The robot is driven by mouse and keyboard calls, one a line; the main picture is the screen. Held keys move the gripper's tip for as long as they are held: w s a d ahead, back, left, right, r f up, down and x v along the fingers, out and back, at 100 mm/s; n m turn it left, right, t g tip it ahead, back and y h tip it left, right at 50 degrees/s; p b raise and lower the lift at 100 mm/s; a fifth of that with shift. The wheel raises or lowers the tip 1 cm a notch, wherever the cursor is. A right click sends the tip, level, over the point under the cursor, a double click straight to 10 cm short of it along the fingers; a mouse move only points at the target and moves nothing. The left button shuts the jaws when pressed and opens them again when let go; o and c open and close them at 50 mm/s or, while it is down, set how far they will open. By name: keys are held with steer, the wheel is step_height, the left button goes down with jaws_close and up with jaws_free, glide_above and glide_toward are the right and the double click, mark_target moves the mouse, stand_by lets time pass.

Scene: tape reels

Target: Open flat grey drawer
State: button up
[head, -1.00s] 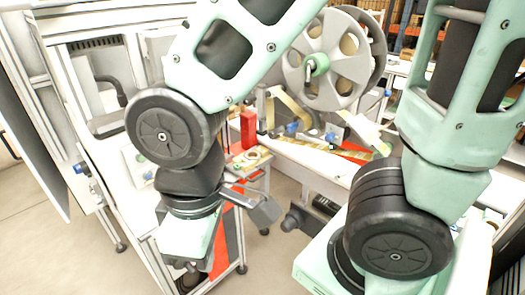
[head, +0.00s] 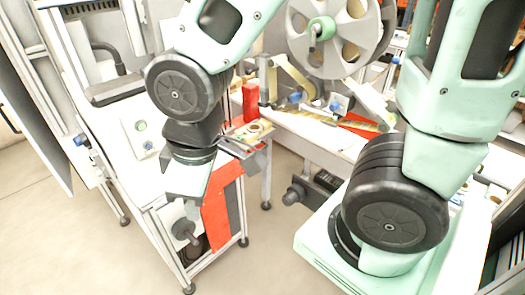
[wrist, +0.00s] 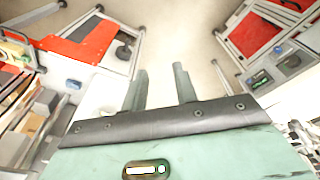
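My gripper (wrist: 160,88) shows in the wrist view with its two grey-green fingers apart and nothing between them. Pale floor lies beyond the fingertips. In the head view, the mint gripper body (head: 188,180) hangs below my black wrist, in front of the left workbench; its fingertips are hard to make out there. I cannot pick out a flat grey drawer with certainty in either view. Under the bench, the red panel (head: 215,215) has a dark grey strip (head: 235,205) beside it. No contact between gripper and bench is visible.
The left bench (head: 105,140) has an aluminium frame and a small control box (head: 142,137). A large grey reel (head: 340,38) stands over the right bench (head: 325,145). A dark motor-like cylinder (head: 293,197) juts out below that bench. Open floor (head: 265,245) lies between the benches.

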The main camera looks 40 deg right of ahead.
steer(key=w+d+f+n+t+b, duration=0.4)
steer(key=w+d+f+t+b, duration=0.3)
steer(key=w+d+f+b, duration=0.95)
steer(key=s+d+f+n+t+b, duration=0.2)
steer(key=d+f+b, duration=0.15)
steer(key=d, duration=0.45)
steer(key=s+d+f+n+t+h+b, duration=0.1)
steer(key=s+d+f+n+t+b, duration=0.2)
steer(key=d, duration=0.6)
steer(key=s+d+f+n+t+b, duration=0.1)
steer(key=d+f+t+b, duration=0.2)
steer(key=d, duration=0.5)
steer(key=shift+g, duration=0.5)
steer(key=x, duration=1.2)
steer(key=f+x, duration=0.1)
steer(key=x, duration=0.4)
steer(key=shift+w+d, duration=0.2)
steer(key=shift+w, duration=0.1)
steer(key=shift+f, duration=0.1)
jaws_close()
